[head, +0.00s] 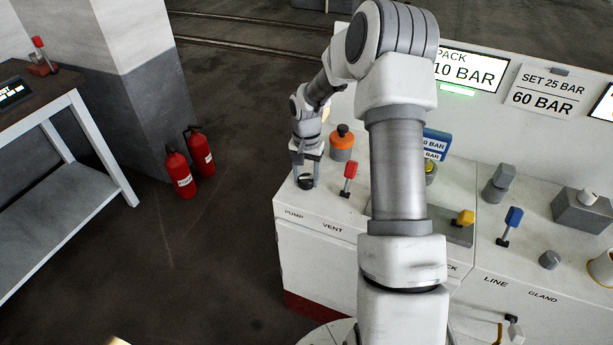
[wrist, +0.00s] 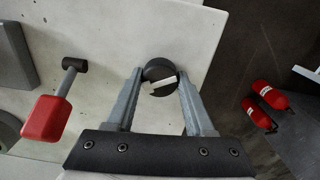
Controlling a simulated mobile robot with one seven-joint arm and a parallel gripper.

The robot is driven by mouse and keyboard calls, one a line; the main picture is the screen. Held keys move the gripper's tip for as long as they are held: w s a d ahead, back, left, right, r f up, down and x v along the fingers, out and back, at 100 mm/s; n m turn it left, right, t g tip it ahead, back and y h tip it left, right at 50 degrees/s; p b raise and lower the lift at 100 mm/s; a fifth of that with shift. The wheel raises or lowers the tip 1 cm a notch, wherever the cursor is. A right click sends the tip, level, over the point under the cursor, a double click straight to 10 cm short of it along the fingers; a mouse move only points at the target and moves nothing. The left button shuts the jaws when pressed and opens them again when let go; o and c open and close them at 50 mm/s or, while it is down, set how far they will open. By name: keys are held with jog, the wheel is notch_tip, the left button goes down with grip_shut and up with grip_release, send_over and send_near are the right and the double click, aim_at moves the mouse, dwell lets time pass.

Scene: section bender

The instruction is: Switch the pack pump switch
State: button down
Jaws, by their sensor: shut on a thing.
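The pack pump switch is a round dark knob (head: 305,183) at the left end of the white console, by the PUMP label. In the wrist view the dark knob (wrist: 158,70) has a pale bar across it, lying at a slant. My gripper (head: 306,172) points down over the knob. In the wrist view my gripper's (wrist: 161,84) two grey fingers stand on either side of the knob, shut on it. The fingers hide part of the knob in the head view.
A red-handled lever (head: 349,175) by the VENT label stands close to the right of the knob, with an orange-topped fitting (head: 342,142) behind. The PACK display (head: 466,70) reads 10 BAR with a green light below. Fire extinguishers (head: 180,174) stand on the floor left.

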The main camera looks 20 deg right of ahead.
aim_at(306, 178)
jog(key=shift+n, duration=0.3)
jog(key=n+p, duration=0.1)
jog(key=n, duration=0.4)
jog(key=shift+r, duration=0.1)
jog(key=n+p, duration=0.1)
jog(key=n, duration=0.5)
jog(key=shift+p, duration=0.3)
jog(key=shift+n, duration=0.3)
jog(key=shift+c, duration=1.3)
grip_release()
notch_tip(306, 178, up, 17)
jog(key=p, duration=0.2)
jog(key=shift+r, duration=0.15)
